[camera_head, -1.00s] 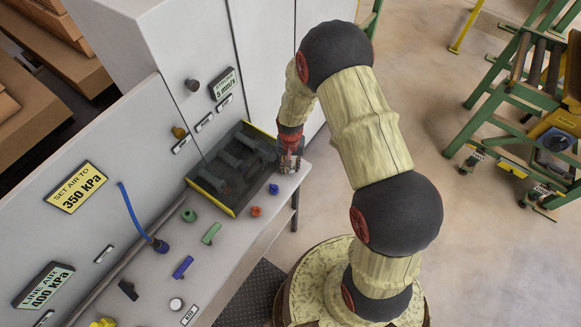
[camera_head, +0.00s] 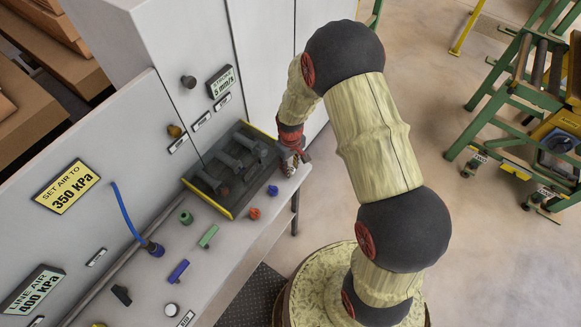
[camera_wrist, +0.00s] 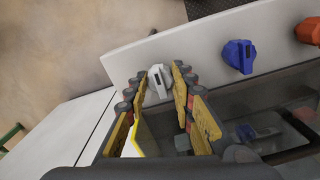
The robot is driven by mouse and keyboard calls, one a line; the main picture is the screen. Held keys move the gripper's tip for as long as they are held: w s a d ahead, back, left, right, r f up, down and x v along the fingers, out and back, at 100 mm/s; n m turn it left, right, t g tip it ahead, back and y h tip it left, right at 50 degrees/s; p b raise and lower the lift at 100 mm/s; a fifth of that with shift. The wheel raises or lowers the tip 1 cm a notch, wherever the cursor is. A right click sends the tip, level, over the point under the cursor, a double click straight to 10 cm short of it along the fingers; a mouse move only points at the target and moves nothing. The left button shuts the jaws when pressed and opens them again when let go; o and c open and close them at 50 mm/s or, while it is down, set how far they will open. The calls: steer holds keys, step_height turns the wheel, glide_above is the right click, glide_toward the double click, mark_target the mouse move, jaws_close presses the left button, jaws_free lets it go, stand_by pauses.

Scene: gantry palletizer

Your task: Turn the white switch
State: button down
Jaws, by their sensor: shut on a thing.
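A blue knob (camera_wrist: 238,56) and an orange knob (camera_wrist: 308,31) stand along the bench beside the white switch. A dark tray with yellow edges (camera_head: 207,200) lies close to my gripper. The grey panel (camera_head: 150,150) rises behind the bench.

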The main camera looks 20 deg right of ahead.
stand_by(0.4)
steer(key=c, duration=1.5)
jaws_free()
steer(key=shift+r, duration=0.1)
step_height(320, 180, up, 12)
